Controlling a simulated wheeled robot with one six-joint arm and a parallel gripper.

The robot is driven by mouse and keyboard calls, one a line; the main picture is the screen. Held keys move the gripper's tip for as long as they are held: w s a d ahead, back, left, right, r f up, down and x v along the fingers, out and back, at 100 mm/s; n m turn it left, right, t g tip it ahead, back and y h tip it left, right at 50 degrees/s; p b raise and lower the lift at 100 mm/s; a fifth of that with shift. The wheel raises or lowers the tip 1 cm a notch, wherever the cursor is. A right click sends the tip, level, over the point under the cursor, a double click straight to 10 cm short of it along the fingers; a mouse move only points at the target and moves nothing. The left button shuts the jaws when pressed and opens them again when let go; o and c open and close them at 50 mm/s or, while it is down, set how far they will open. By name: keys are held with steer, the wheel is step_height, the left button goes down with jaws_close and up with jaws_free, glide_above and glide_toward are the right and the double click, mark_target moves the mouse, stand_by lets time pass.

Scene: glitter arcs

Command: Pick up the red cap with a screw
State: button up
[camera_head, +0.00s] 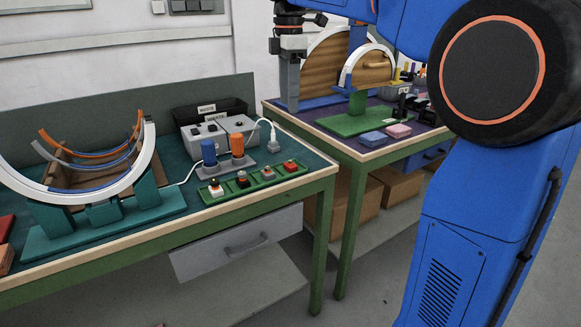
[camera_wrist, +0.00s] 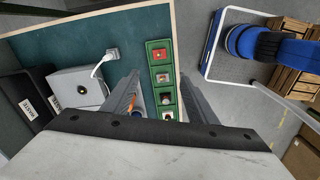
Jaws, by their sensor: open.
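A green tray (camera_head: 255,188) with several small caps lies near the front right edge of the teal table; it also shows in the wrist view (camera_wrist: 149,64). I cannot make out a screw for certain. My gripper (camera_wrist: 160,80) is open and empty, its fingers either side of the tray in the picture. In the head view my gripper (camera_head: 288,85) hangs beyond the tray.
A grey box (camera_head: 217,135), a white plug with a cable (camera_head: 272,132), and blue (camera_head: 208,153) and orange (camera_head: 237,146) cylinders stand behind the tray. A curved rack (camera_head: 100,205) is at left. A second table (camera_head: 372,152) stands right.

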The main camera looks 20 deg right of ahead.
glide_above(291, 161)
steer(key=f, duration=1.2)
steer(key=shift+w+a, duration=0.15)
steer(key=shift+a, duration=0.15)
steer(key=shift+d+f, duration=0.15)
steer(key=shift+f, duration=1.2)
steer(key=shift+d+f, duration=0.15)
steer(key=shift+f, duration=1.15)
steer(key=c, duration=1.1)
